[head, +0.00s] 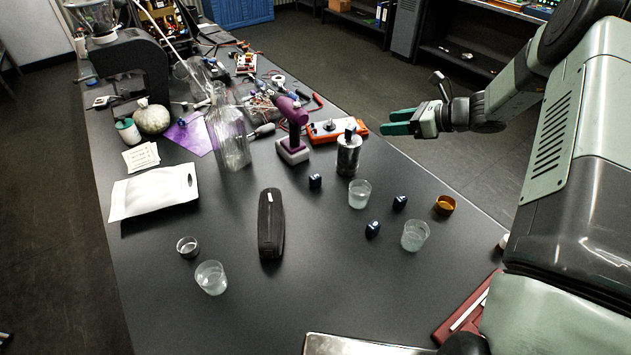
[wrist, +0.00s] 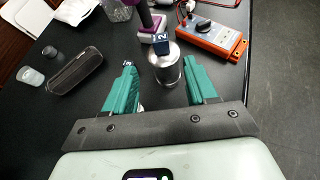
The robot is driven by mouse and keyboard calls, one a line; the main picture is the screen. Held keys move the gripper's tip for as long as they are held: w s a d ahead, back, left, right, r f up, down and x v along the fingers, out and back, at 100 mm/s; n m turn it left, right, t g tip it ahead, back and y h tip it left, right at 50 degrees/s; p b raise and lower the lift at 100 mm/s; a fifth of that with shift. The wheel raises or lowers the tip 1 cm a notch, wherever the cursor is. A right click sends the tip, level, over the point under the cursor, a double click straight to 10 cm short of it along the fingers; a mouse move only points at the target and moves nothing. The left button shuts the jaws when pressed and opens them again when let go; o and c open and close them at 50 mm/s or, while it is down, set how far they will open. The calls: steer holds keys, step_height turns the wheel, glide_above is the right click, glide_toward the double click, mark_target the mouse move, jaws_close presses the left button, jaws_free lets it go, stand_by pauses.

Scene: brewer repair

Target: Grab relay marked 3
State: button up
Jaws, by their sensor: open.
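Small dark blue relay blocks are spread on the black table. In the head view one (head: 315,181) lies left of the metal canister, one (head: 400,202) right of the near glasses' gap, and one (head: 373,229) nearer. Another dark blue block (head: 350,131) sits on top of the metal canister (head: 348,158); the wrist view shows it (wrist: 160,43) with a pale mark I cannot read surely. No number is legible in the head view. My gripper (head: 388,121) is open and empty, high over the table's right side. In the wrist view its green fingers (wrist: 159,66) frame the canister.
Glasses (head: 359,195) (head: 414,236) stand near the blocks. A purple drill (head: 292,125) and an orange multimeter (head: 338,130) stand behind, close to the canister. A dark elongated case (head: 271,224) lies at middle left.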

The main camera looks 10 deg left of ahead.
steer(key=shift+o, duration=0.6)
